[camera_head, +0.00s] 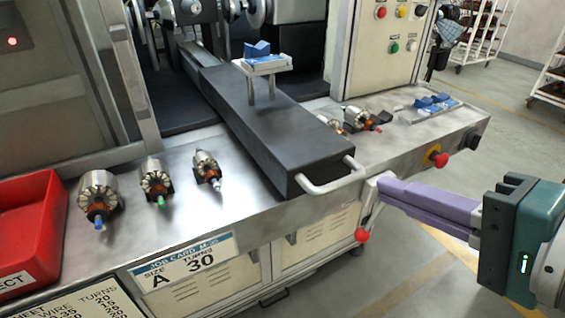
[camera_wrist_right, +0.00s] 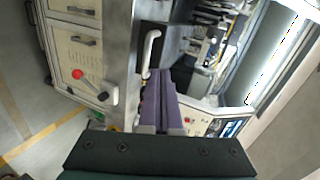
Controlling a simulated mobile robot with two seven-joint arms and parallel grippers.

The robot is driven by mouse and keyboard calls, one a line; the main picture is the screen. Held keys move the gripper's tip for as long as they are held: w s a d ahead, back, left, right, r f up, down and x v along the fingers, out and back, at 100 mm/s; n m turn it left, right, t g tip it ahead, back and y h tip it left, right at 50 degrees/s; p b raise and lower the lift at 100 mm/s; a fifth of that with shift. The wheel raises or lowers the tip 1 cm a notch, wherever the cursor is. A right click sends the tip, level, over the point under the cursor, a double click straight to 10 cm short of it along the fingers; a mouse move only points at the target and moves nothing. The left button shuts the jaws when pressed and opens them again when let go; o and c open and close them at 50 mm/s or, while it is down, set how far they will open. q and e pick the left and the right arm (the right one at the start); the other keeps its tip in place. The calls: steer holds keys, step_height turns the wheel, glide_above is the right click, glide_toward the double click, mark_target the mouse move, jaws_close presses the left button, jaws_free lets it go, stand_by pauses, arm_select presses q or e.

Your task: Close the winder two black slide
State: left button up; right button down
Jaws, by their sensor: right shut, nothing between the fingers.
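The black slide (camera_head: 275,135) is a long dark bar pulled out over the steel bench top from the machine, its front end near the bench's front edge. A pale bar handle (camera_head: 332,180) is fixed on that front end; it also shows in the right wrist view (camera_wrist_right: 150,50). My right gripper (camera_head: 382,190), with purple fingers, is shut and empty. Its fingertips are just right of the handle in the head view and by the handle's lower end in the right wrist view (camera_wrist_right: 160,76). I cannot tell whether they touch it. My left gripper is not in view.
A small stand with a blue block (camera_head: 257,50) rises from the slide. Several armatures (camera_head: 154,180) lie on the bench on both sides of it. A red bin (camera_head: 30,225) is at left. A red knob (camera_head: 362,235) is below the fingers, and a red emergency button (camera_head: 437,157) sits behind them.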

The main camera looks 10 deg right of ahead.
mark_target(322, 162)
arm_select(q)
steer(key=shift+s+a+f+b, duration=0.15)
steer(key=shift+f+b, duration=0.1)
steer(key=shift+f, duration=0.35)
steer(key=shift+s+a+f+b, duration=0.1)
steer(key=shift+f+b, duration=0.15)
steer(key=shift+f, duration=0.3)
arm_select(e)
steer(key=shift+m+t, duration=0.4)
steer(key=shift+m, duration=0.2)
steer(key=x, duration=0.7)
steer(key=f+x, duration=0.1)
steer(key=x, duration=0.3)
steer(key=shift+s+d, duration=0.1)
steer(key=shift+d, duration=0.25)
